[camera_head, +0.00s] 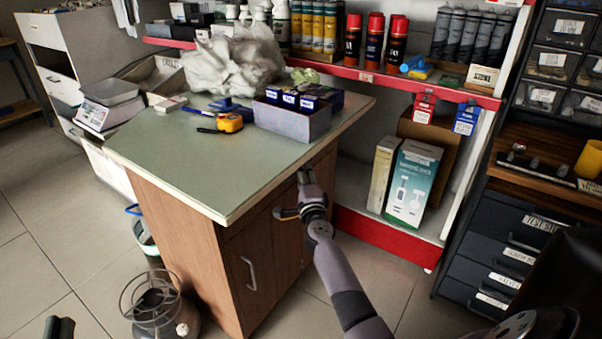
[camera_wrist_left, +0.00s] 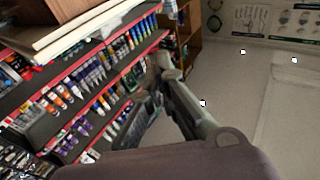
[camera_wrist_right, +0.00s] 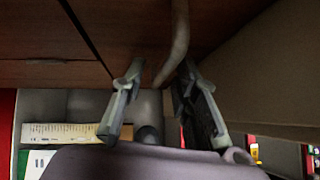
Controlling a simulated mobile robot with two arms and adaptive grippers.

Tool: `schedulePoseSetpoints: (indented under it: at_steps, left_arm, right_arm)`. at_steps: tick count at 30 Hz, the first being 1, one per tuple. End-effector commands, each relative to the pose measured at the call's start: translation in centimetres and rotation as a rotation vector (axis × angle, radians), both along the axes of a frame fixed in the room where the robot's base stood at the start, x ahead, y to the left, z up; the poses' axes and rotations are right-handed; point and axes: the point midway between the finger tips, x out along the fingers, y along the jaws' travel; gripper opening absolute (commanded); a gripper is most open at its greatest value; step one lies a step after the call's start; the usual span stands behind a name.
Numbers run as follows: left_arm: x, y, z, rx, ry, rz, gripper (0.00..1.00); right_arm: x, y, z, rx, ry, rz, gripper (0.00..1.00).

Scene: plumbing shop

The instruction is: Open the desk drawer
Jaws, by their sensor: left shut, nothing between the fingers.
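The desk (camera_head: 190,165) has a pale green top and a brown wooden body. A curved metal handle (camera_head: 250,272) is on its front at the lower left. My right gripper (camera_head: 306,178) is at the desk's front, just below the top's edge, towards the right end. In the right wrist view, the open fingers (camera_wrist_right: 162,72) are on either side of a curved bar-like handle (camera_wrist_right: 180,30) under dark wooden panels. I cannot tell whether they touch it. The drawer's outline is unclear in the head view. My left gripper (camera_head: 60,327) shows at the bottom left, and its shut, empty fingers show in the left wrist view (camera_wrist_left: 160,65).
On the desk are a grey box (camera_head: 290,120), a yellow tape measure (camera_head: 230,122) and white bags (camera_head: 235,60). A wire-framed object (camera_head: 152,300) stands on the floor at left. Red-edged shelves (camera_head: 345,72) and a dark drawer cabinet (camera_head: 480,275) stand to the right.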

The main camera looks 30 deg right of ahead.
Motion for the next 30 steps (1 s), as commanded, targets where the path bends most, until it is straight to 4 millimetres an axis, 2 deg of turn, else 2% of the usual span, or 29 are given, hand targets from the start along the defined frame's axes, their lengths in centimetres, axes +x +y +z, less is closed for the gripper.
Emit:
schedulePoseSetpoints:
  at_steps: [6,16,27,30]
  left_arm:
    - [-0.3,-0.2,1.7,-0.026,-0.095,-0.006,0.0]
    - [-0.4,-0.2,2.1,-0.03,-0.11,-0.007,0.0]
    - [-0.4,-0.2,2.0,-0.029,-0.109,-0.006,0.0]
    - [-0.4,-0.2,2.0,-0.029,-0.108,-0.006,0.0]
  right_arm:
    - [1.2,-0.5,0.2,0.0,-0.001,0.0,0.28]
    - [1.3,-0.6,0.3,0.0,0.0,0.0,0.28]
    - [1.3,-0.6,0.3,0.0,-0.001,0.0,0.04]
    - [1.3,-0.6,0.2,0.0,0.0,0.0,0.0]
